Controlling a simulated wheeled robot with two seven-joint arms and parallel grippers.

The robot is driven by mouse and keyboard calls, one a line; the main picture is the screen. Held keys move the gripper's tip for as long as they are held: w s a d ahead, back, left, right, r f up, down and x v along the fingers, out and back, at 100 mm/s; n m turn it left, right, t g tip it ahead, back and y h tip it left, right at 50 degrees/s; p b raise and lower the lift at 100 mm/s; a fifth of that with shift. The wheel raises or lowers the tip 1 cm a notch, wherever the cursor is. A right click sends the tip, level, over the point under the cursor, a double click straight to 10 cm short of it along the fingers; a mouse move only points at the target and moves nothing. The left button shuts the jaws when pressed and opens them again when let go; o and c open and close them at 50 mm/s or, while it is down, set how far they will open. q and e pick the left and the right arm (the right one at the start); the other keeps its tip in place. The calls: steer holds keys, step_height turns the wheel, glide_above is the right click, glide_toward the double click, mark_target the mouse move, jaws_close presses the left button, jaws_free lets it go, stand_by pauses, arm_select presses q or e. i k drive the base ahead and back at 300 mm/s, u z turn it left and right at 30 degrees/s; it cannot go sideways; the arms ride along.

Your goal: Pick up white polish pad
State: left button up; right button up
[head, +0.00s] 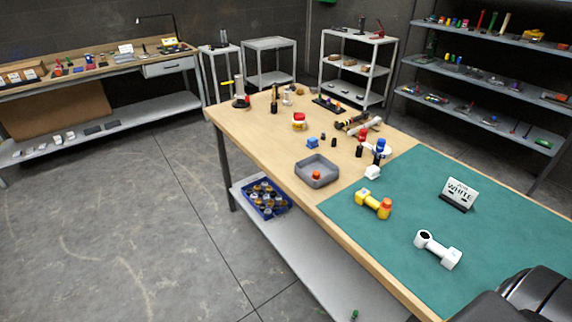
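A white piece (438,250) with a dark round opening at one end and a block at the other lies on the green mat (400,281). A small white block (372,172) sits at the mat's far left edge, beside a blue and dark item. I cannot tell for sure which white piece is the polish pad. Neither gripper shows; only dark parts of my own body fill the lower right corner.
A yellow and orange piece (374,204) lies on the mat. Several small items stand toward the far end. A blue crate (264,212) sits on the lower shelf. Floor at left is clear.

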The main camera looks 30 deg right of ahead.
mark_target(373, 172)
steer(key=u, duration=0.65)
steer(key=i, duration=3.05)
steer(key=z, duration=4.3)
